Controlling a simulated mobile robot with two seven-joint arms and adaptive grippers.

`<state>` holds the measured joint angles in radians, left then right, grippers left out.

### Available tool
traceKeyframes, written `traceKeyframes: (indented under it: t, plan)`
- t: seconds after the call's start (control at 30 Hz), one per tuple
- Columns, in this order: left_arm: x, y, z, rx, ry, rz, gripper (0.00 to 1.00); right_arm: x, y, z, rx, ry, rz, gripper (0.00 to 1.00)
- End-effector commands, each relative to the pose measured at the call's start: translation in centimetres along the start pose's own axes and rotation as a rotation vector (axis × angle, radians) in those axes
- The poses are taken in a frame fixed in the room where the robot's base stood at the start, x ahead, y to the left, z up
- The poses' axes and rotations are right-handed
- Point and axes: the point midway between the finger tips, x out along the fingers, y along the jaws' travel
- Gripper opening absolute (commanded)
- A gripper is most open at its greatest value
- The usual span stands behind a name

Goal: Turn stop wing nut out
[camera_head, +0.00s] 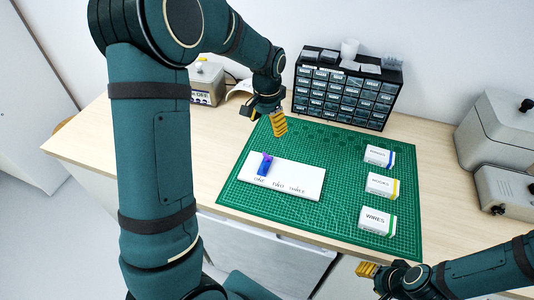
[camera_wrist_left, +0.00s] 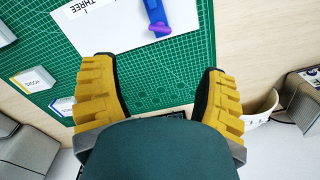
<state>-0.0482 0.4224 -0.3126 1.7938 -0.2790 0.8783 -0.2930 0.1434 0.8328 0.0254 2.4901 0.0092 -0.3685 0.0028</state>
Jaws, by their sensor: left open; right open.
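A small blue piece (camera_head: 263,168) with a purple part (camera_head: 268,156), apparently the wing nut, stands at the left of a white board (camera_head: 305,182) marked ONE, TWO and THREE, by ONE. In the left wrist view, the blue piece (camera_wrist_left: 153,10) and purple part (camera_wrist_left: 160,29) show at the top, beyond the fingertips. My left gripper (camera_head: 280,125) is open and empty above the mat, behind the board, apart from the purple part; its spread yellow fingers (camera_wrist_left: 157,70) fill the wrist view. My right gripper (camera_head: 367,269) is open and empty, off the bench's front edge.
A green cutting mat (camera_head: 340,220) lies under the board. Labelled boxes stand on its right: a top box (camera_head: 379,156), a hooks box (camera_head: 382,185) and a wires box (camera_head: 377,220). A black drawer cabinet (camera_head: 345,92) stands behind. Grey machines (camera_head: 497,135) stand at right.

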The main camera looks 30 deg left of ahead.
Motion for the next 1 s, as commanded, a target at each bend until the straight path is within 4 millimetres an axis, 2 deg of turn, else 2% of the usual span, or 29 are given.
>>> traceKeyframes:
  t: [0.6, 0.8, 1.0]
  plan:
    - [10.9, 0.0, 0.2, 0.003, -0.005, 0.001, 0.73, 0.8, 0.3, 0.1, 0.001, 0.0, 0.002, 0.47]
    - [12.9, 0.0, 0.1, 0.003, -0.003, 0.0, 0.73, 0.9, 0.3, 0.1, 0.001, 0.0, 0.002, 0.47]
    - [13.3, 0.0, 0.1, 0.003, -0.001, 0.0, 0.73, 0.9, 0.3, 0.1, 0.0, 0.0, 0.002, 0.47]
